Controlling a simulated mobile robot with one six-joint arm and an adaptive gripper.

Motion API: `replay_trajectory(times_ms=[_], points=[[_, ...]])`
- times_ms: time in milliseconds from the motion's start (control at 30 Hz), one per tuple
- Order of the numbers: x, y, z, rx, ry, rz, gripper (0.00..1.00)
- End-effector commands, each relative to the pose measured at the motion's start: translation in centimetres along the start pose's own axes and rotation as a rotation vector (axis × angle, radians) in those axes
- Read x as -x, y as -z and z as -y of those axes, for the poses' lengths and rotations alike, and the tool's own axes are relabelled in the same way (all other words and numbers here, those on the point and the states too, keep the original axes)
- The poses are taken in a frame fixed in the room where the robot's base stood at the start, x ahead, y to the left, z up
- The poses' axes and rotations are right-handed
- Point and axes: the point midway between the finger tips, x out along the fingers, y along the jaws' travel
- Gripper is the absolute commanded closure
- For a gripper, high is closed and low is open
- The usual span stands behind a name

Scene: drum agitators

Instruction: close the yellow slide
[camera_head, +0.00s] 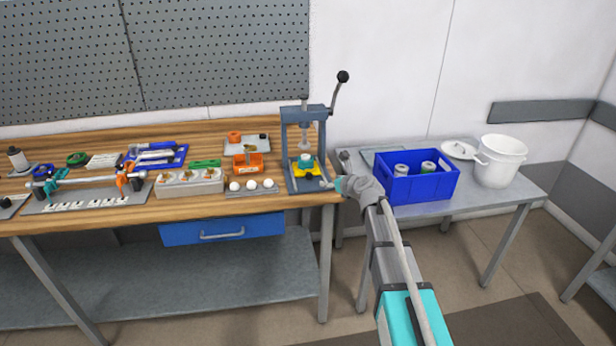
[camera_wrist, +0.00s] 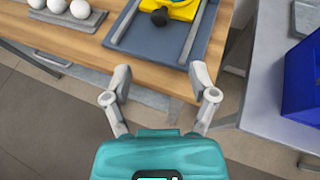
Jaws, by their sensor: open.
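The yellow slide (camera_head: 307,170) sits on the grey base plate (camera_head: 297,186) of a bench press at the right end of the wooden workbench. A teal part lies on top of the slide, and a black knob (camera_wrist: 159,17) is on its front. In the wrist view the slide (camera_wrist: 184,9) is at the top edge and mostly cut off, with part of the plate's rails below it. My gripper (camera_wrist: 160,88) is open and empty, in front of the press plate near the bench's front edge, apart from the slide. In the head view my gripper (camera_head: 331,184) is right of the slide.
The press lever (camera_head: 338,92) rises above the frame (camera_head: 303,116). White balls (camera_head: 251,185) on a tray lie left of the press. A blue crate (camera_head: 412,186) with cans and a white bucket (camera_head: 499,162) stand on the grey side table to the right.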

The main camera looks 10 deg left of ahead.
Motion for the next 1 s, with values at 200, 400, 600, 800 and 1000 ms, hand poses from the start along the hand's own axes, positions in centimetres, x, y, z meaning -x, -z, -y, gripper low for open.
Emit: replay_trajectory(times_ms=[200, 400, 600, 800, 1000], points=[[-0.8, 0.0, -0.1, 0.002, -0.002, 0.000, 0.25], [-2.7, 0.1, -0.1, 0.002, -0.003, 0.001, 0.25], [-5.6, 0.1, -0.1, 0.004, -0.003, 0.000, 0.25], [-8.7, 0.1, -0.2, 0.003, -0.004, 0.001, 0.25], [-11.6, 0.1, -0.2, 0.003, -0.003, 0.001, 0.25]])
